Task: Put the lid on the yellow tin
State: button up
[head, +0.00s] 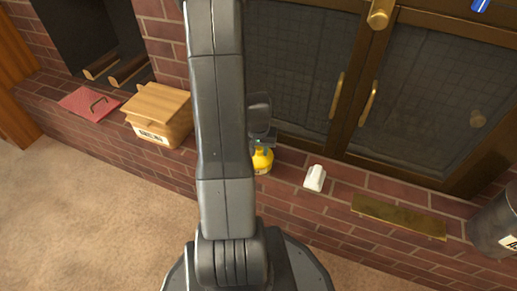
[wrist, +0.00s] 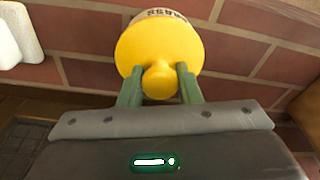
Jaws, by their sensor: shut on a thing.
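The yellow lid (wrist: 158,45), with a round knob (wrist: 158,80), fills the upper middle of the wrist view. My gripper (wrist: 158,84) has its two green fingers shut on the sides of the knob. Just beyond the lid, a pale label band with dark letters shows on the yellow tin (wrist: 166,14). The lid hides the tin's rim, so I cannot tell whether the two touch. In the head view the yellow tin and lid (head: 262,161) appear as one yellow shape on the brick ledge, partly behind my arm, with my gripper (head: 262,143) right above.
A small white object (head: 315,178), a brass plate (head: 398,217) and a metal bucket (head: 496,228) are right. Glass doors (head: 305,62) stand behind. Carpet (head: 85,215) is clear.

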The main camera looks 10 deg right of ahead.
dwell(0.4)
jog(key=o, duration=1.5)
jog(key=shift+r+p, duration=2.65)
jog(key=shift+r, duration=0.85)
grip_shut()
